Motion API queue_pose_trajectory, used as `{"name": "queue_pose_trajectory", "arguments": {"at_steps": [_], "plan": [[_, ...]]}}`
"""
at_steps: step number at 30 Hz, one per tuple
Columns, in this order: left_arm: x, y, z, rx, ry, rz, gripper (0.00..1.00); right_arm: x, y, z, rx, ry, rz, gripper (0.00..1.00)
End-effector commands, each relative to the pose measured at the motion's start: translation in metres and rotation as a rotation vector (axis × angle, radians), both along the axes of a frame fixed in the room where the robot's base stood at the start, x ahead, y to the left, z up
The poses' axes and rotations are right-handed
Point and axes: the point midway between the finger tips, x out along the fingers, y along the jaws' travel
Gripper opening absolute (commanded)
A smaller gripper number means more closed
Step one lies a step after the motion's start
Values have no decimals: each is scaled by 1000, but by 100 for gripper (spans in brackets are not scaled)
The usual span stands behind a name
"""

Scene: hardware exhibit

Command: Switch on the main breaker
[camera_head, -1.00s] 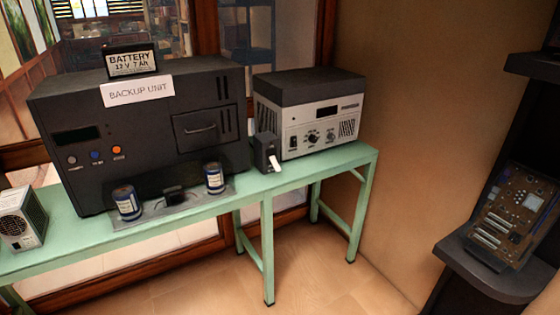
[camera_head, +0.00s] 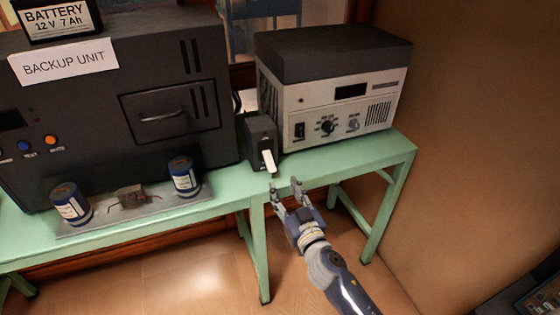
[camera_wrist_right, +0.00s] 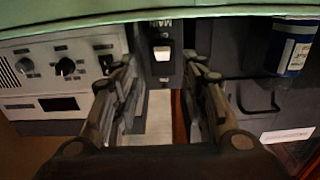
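The main breaker (camera_head: 261,134) is a small dark box on the green table, between the backup unit and the grey power supply. Its white lever (camera_head: 269,162) sticks out at the front and angles downward. In the right wrist view, which is upside down, the breaker (camera_wrist_right: 160,75) is at the top centre with its pale lever (camera_wrist_right: 162,52) between my fingers. My right gripper (camera_head: 286,188) is open and empty, in front of the table edge, just below and right of the lever, apart from it. My left gripper is not in view.
The dark backup unit (camera_head: 110,90) stands left of the breaker, the power supply (camera_head: 330,115) right. Two blue cans (camera_head: 184,178) stand on a plate before the backup unit. The green table (camera_head: 225,186) has a front edge near my right gripper. A wall bounds the right.

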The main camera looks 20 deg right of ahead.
Motion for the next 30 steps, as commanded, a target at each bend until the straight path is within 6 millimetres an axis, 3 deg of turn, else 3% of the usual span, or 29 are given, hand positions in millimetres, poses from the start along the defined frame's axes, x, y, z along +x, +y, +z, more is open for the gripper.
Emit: {"name": "queue_pose_trajectory", "arguments": {"at_steps": [8,15,21,30], "plan": [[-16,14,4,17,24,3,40,46,1,1,-2,0,0,40],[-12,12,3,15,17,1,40,85,2,-1,-1,2,-1,40],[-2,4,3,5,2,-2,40,101,3,-1,-1,3,0,40],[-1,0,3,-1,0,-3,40,103,3,-1,-1,3,0,40]]}}
